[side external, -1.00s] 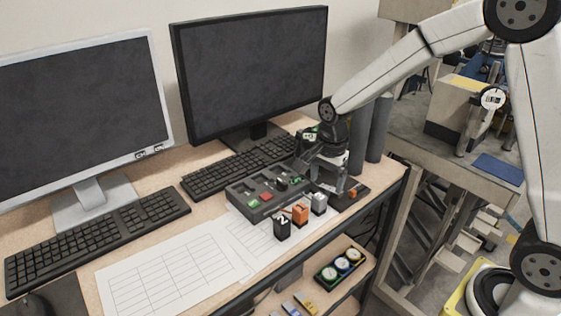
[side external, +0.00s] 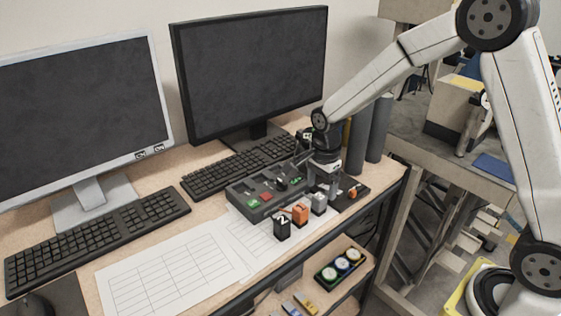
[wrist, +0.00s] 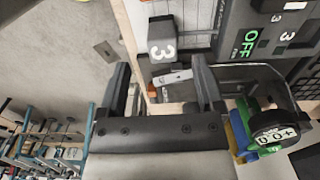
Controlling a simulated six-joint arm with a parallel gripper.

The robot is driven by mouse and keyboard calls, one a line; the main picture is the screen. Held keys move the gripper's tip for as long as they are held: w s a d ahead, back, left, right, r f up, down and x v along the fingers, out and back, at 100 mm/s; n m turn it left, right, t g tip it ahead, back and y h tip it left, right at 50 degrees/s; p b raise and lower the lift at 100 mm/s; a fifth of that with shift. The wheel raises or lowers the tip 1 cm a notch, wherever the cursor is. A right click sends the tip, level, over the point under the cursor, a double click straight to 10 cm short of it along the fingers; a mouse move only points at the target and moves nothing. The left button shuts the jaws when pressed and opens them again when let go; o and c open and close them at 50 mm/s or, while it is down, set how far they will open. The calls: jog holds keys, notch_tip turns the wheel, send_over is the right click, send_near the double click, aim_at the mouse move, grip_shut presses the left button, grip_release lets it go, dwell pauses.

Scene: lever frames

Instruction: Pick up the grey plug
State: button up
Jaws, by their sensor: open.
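The grey plug (side external: 319,203) stands at the right end of a short row of plugs near the front edge of the desk. In the wrist view the grey plug (wrist: 162,40) shows a white 3 and lies ahead of my fingertips, roughly in line with the gap between them. My gripper (side external: 323,186) is just behind and above it in the side view. In the wrist view my gripper (wrist: 161,74) is open, with nothing seen held between the fingers. Whether a finger touches the plug cannot be told.
An orange plug (side external: 300,213) and a black plug (side external: 282,229) marked 2 stand left of the grey one. Paper sheets (side external: 172,272) cover the desk at left. Monitors and keyboards fill the back.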

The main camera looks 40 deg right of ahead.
aim_at(320, 195)
jog(key=shift+f, duration=0.15)
jog(key=shift+w+f, duration=0.15)
jog(key=shift+f, duration=2.3)
grip_shut()
